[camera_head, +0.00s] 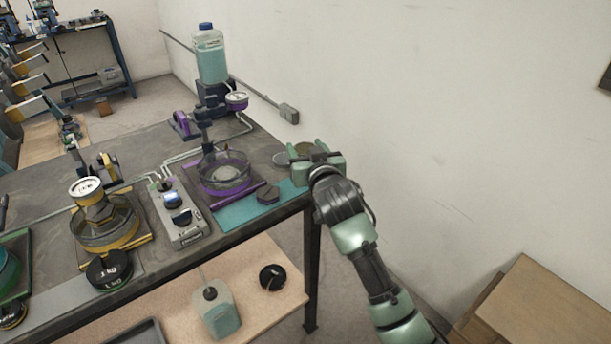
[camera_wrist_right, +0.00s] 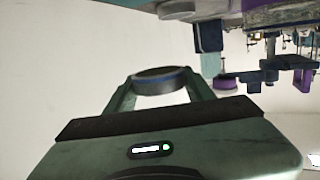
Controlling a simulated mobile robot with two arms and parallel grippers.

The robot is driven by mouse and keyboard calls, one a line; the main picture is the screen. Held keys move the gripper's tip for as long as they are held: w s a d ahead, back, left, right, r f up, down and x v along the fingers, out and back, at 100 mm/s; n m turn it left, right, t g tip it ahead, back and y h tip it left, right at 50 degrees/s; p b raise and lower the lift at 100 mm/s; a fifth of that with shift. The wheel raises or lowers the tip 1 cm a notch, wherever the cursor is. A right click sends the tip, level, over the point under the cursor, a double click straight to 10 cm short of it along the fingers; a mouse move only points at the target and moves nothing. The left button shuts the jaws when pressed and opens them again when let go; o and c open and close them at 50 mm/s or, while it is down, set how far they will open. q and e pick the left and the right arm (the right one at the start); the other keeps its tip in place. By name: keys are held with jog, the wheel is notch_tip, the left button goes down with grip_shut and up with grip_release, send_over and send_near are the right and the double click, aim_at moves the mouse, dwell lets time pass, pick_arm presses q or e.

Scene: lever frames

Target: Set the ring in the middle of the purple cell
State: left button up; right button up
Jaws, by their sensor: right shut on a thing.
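The purple cell (camera_head: 224,182) is a round clear dish with a purple band on a purple base, near the far right part of the bench. A pale round patch shows at its middle. My right gripper (camera_head: 302,150) is at the bench's right end, to the right of the cell and apart from it. It is shut on the ring (camera_wrist_right: 160,76), a dark, low round piece with a bluish edge, held between both fingers in the right wrist view. In the head view the ring is mostly hidden by the fingers. My left gripper is not in view.
A grey control box (camera_head: 178,215) and a yellow cell (camera_head: 105,232) stand to the left. A post with a gauge (camera_head: 236,100) and a bottle (camera_head: 210,58) rise behind. A wall is beyond.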

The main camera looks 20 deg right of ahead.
notch_tip(320, 180, down, 8)
jog(key=shift+r, duration=0.1)
dwell(0.4)
jog(key=o, duration=1.6)
jog(key=shift+f, duration=0.2)
jog(key=shift+c, duration=0.2)
